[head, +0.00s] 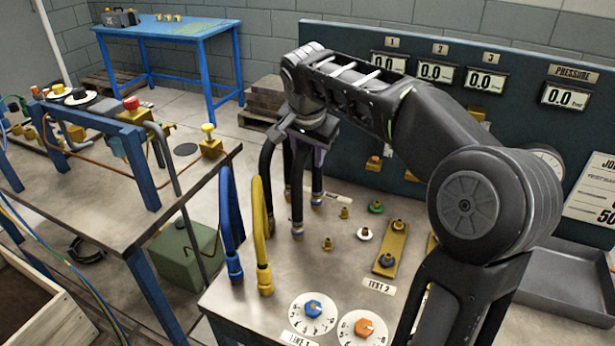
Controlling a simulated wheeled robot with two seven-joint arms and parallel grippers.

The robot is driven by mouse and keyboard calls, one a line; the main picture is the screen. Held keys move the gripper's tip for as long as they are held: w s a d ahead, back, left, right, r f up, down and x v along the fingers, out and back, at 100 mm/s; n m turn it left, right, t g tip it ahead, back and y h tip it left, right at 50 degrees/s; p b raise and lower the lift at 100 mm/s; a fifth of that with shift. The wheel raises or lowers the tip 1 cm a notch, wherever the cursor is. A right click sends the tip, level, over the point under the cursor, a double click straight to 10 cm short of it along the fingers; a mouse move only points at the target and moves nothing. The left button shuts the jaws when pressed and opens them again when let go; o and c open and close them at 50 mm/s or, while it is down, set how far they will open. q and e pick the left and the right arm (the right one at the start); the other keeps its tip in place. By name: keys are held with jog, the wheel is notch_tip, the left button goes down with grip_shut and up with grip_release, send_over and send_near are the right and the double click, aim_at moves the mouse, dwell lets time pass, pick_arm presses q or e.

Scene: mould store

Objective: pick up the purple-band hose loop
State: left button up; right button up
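Black hoses stand on the grey bench top beside the blue and yellow hoses. A purple patch shows on the purple-band hose loop (318,158), just under my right gripper (309,135). The gripper points down from the arm that comes in from the right. Its body covers the tops of the black hoses, so the upper part of the loop is hidden. I cannot make out its fingertips against the dark hoses, nor whether they are apart or closed on the loop. My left gripper is not in view.
A blue hose (229,225) and a yellow hose (261,240) stand upright close on the left. Brass fittings (327,243) and two dials (313,313) are on the bench. A gauge panel (455,125) rises behind. A grey tray (568,283) lies at right.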

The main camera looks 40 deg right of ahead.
grip_shut()
dwell(0.6)
notch_tip(320, 180, up, 10)
jog(key=shift+r+p, duration=0.1)
jog(key=shift+p, duration=0.45)
dwell(0.3)
